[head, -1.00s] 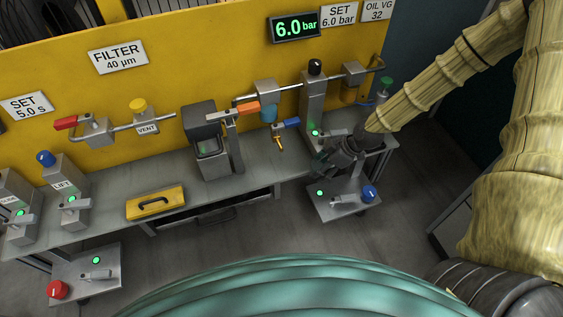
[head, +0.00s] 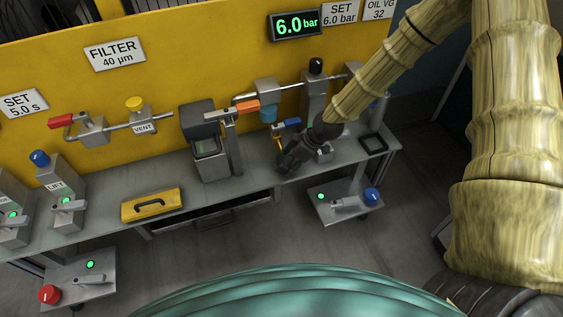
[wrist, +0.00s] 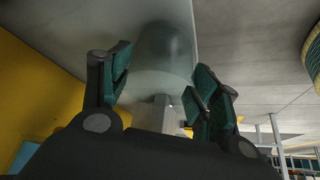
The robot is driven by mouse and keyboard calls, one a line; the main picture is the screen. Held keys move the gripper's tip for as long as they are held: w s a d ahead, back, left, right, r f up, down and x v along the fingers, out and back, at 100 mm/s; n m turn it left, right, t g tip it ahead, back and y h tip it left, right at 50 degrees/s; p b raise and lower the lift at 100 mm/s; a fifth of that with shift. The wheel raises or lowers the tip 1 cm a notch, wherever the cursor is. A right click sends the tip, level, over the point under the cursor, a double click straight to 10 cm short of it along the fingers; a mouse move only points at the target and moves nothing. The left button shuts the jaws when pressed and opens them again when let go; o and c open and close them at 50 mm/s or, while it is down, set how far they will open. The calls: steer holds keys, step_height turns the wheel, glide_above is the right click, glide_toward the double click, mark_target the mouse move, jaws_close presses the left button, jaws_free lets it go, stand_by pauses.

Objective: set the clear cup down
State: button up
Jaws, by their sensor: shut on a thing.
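The clear cup (wrist: 165,55) shows in the wrist view as a see-through, greyish round shape between my gripper's two green-padded fingers. My gripper (head: 286,166) is shut on it. In the head view my gripper hangs over the right part of the grey bench, close to its front edge, in front of the blue-handled valve. The cup cannot be made out in the head view, where the dark gripper covers that spot. I cannot tell whether the cup touches anything below.
A black square frame (head: 373,145) lies on the bench's right end. A steel post (head: 314,92) and pipework stand behind my gripper. A blue-handled valve (head: 287,124) is close by. A pedestal with a blue knob (head: 372,196) stands in front. A yellow handled case (head: 152,204) lies left.

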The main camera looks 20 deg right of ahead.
steer(key=shift+w+a+f, duration=0.15)
steer(key=shift+w+a, duration=0.3)
steer(key=shift+a, duration=0.25)
steer(key=shift+w+a+f+b, duration=0.15)
steer(key=shift+a+f+b, duration=0.1)
steer(key=shift+b, duration=0.25)
steer(key=shift+d, duration=0.1)
steer(key=shift+f, duration=0.1)
steer(key=o, duration=1)
